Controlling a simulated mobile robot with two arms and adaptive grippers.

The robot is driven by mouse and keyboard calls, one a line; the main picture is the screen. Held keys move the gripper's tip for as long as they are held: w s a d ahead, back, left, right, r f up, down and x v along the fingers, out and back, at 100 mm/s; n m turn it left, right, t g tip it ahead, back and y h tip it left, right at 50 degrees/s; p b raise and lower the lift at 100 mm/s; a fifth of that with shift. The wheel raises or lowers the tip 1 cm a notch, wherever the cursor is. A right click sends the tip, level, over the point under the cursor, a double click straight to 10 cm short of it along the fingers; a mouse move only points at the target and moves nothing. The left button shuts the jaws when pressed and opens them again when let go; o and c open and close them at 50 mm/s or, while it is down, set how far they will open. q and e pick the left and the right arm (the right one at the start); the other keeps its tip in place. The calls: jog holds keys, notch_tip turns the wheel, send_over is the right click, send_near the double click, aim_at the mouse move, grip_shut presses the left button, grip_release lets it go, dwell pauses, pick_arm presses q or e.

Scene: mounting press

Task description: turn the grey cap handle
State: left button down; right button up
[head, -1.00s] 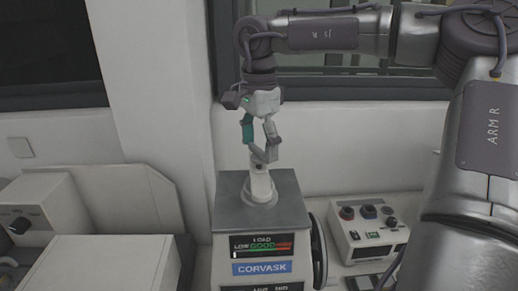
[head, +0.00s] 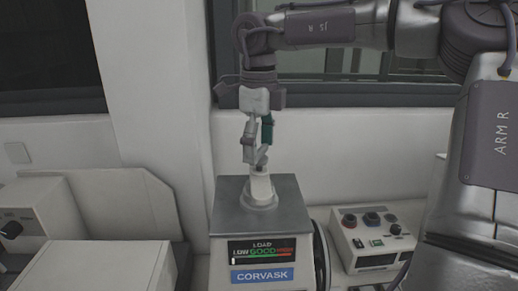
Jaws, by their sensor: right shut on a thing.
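The mounting press (head: 228,218) stands in the middle, a box with a grey top plate, a LOAD display and a blue CORVASK label. The grey cap handle (head: 261,187) rises from a round collar on the top plate. My right gripper (head: 257,157) reaches down from above and is shut on the upper part of the handle. Its fingers hide part of the handle's top. One finger has a teal part, now on the right side. My left gripper is not in view.
A control box (head: 375,235) with knobs and buttons stands right of the press. A dark wheel (head: 321,255) sits at the press's right side. Light grey equipment (head: 95,270) with a black knob (head: 20,228) fills the left. A wall and windows stand close behind.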

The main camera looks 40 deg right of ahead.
aim_at(259, 151)
jog(key=m+b, duration=0.1)
jog(key=m, duration=0.5)
jog(key=shift+m, duration=0.3)
jog(key=m+b, duration=0.1)
jog(key=m, duration=0.2)
jog(key=shift+m, duration=1.5)
jog(key=o, duration=1)
jog(key=shift+o, duration=0.2)
notch_tip(259, 151, up, 12)
